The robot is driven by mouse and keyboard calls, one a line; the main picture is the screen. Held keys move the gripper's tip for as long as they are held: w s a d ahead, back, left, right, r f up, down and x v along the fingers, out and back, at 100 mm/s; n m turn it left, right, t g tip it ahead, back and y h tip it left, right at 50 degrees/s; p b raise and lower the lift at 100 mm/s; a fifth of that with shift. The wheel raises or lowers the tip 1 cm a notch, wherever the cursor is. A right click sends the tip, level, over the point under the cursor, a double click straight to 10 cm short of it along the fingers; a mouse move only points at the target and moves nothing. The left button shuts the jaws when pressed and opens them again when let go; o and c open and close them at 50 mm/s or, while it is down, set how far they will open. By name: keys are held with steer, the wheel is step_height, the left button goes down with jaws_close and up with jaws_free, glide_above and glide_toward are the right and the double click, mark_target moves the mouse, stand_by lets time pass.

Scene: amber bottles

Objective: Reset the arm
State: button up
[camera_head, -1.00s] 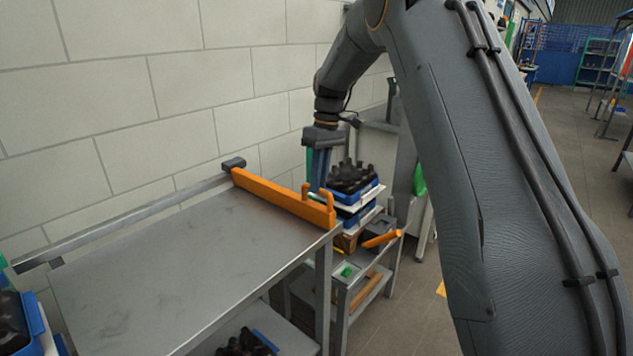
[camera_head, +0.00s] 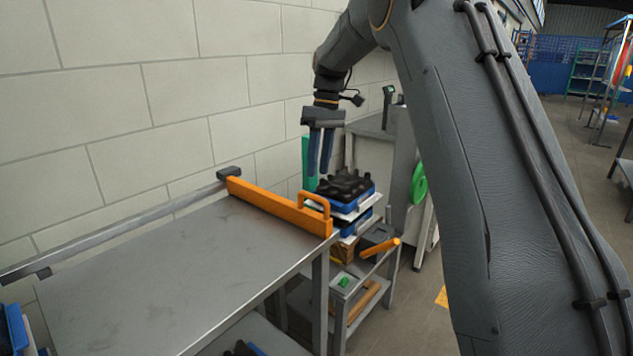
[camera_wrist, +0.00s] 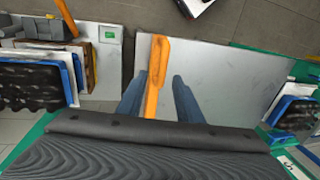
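My gripper (camera_head: 320,172) hangs from my grey arm, pointing down, with its two blue fingers apart and nothing between them. In the head view it is in front of the wall, just past the orange fence bar and up and left of the stacked blue trays. In the wrist view my gripper (camera_wrist: 157,97) shows both fingers spread at the bottom middle, with the orange bar (camera_wrist: 157,65) below and between them. No amber bottle can be made out.
A grey metal table (camera_head: 190,270) fills the lower left, with the orange bar (camera_head: 275,207) along its far end. Beyond it stand a stack of blue trays (camera_head: 361,196) with dark contents and a small cart with an orange handle (camera_head: 380,249). Open floor lies right.

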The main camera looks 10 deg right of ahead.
steer(key=shift+w+d+r, duration=0.1)
steer(key=shift+d+r, duration=0.05)
steer(key=shift+r, duration=0.5)
steer(key=s+f+m, duration=0.2)
steer(key=s+f, duration=0.3)
steer(key=s, duration=0.6)
steer(key=s+d+f+m+t+h, duration=0.1)
steer(key=s+f+m, duration=0.2)
steer(key=s+f, duration=0.3)
steer(key=s+d+f+m+t, duration=0.1)
steer(key=s+f, duration=0.4)
steer(key=s, duration=1.2)
steer(key=shift+f+m+h, duration=0.3)
steer(key=shift+m+h, duration=0.1)
steer(key=shift+m, duration=0.5)
